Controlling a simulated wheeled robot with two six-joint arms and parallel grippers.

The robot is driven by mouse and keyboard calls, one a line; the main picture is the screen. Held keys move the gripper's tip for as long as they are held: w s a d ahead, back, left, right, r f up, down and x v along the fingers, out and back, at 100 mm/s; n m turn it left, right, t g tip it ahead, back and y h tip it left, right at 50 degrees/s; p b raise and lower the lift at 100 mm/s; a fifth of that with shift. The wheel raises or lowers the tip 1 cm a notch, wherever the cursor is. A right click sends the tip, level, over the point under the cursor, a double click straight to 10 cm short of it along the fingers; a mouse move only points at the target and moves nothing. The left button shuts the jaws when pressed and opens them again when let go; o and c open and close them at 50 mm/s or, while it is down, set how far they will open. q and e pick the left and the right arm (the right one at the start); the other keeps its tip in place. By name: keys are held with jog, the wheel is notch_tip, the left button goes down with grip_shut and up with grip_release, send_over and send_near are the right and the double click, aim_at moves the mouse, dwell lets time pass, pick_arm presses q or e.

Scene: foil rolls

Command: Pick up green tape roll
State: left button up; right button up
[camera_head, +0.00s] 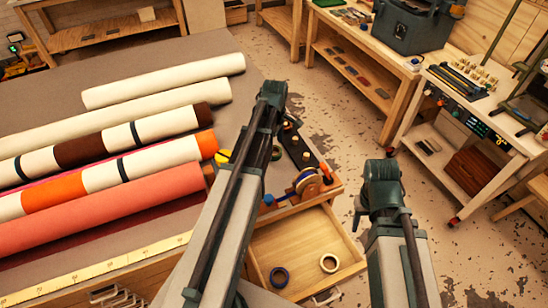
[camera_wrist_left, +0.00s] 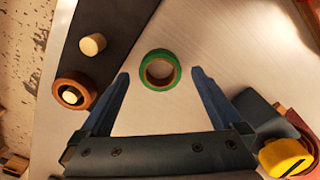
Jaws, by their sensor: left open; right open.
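The green tape roll (camera_wrist_left: 160,69) lies flat on the pale tabletop in the left wrist view, with a brown inner ring. My left gripper (camera_head: 272,92) is open and empty. In the left wrist view its two blue fingers point toward the roll, their tips apart on either side and just short of it.
A dark peg board (camera_head: 298,148) with a brown roll (camera_wrist_left: 75,91) on a peg lies beside the green roll. A yellow object (camera_wrist_left: 287,158) is at lower right. Large fabric rolls (camera_head: 110,190) cover the left table. An open drawer (camera_head: 305,240) holds two tape rolls.

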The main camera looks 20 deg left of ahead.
pick_arm(q)
notch_tip(320, 180, down, 3)
jog(key=shift+r+b, duration=0.2)
jog(key=shift+b, duration=0.55)
jog(key=shift+r, duration=0.1)
pick_arm(e)
notch_tip(320, 180, down, 2)
jog(key=shift+f, duration=0.15)
pick_arm(q)
jog(key=c, duration=1.5)
notch_tip(320, 180, up, 10)
jog(key=p, duration=1)
pick_arm(e)
notch_tip(320, 180, up, 10)
